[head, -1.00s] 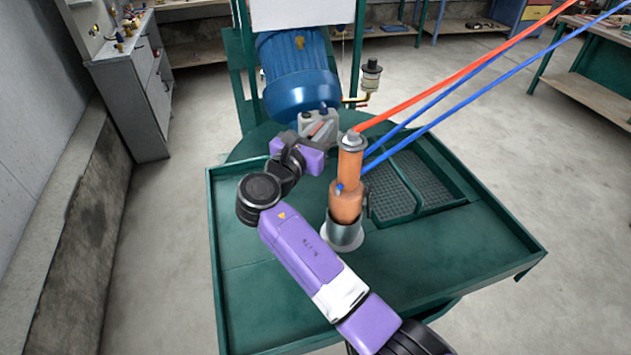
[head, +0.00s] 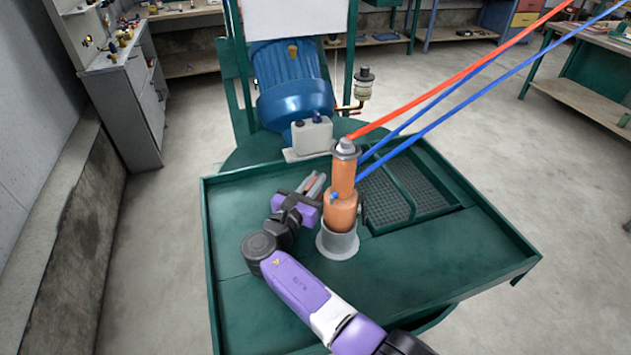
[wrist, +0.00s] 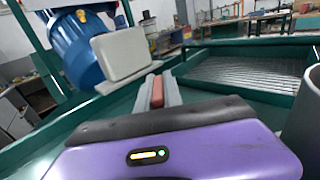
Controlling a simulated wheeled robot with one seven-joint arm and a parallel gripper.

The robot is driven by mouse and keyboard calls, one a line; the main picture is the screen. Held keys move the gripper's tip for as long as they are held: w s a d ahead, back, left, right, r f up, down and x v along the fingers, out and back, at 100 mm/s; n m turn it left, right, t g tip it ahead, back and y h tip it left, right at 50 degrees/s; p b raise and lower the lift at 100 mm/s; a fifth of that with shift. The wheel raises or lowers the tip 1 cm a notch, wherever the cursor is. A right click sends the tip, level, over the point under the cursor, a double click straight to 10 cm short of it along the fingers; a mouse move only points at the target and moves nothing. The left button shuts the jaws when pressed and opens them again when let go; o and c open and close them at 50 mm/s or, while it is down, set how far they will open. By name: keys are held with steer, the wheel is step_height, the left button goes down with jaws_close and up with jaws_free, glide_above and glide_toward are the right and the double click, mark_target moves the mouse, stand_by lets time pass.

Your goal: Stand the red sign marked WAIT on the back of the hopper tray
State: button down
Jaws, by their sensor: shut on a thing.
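My gripper (head: 314,186) is low over the green hopper tray (head: 240,225), left of the orange cylinder. Its grey fingers are shut on a narrow red thing (head: 310,183), which I take for the red sign. In the wrist view the red sign (wrist: 157,92) shows as a thin strip between the fingers (wrist: 160,93). Its face and any WAIT lettering are hidden. I cannot tell whether it touches the tray. The tray's back edge lies beyond the fingers, near a grey container.
An orange cylinder (head: 341,200) stands in a grey collar close right of my gripper, with red and blue hoses. The grey container (head: 312,135) sits before a blue motor (head: 292,85). Mesh compartments (head: 385,200) are at right. The tray's left part is bare.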

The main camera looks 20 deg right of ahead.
mark_target(305, 194)
steer(key=shift+f, duration=0.1)
steer(key=c, duration=1.5)
jaws_free()
steer(key=shift+r, duration=0.2)
steer(key=shift+s+a+p, duration=0.2)
steer(key=shift+a+p, duration=0.1)
steer(key=p+v, duration=0.2)
steer(key=v, duration=0.4)
steer(key=shift+s+a, duration=0.25)
steer(key=shift+s, duration=0.1)
steer(key=shift+a, duration=0.1)
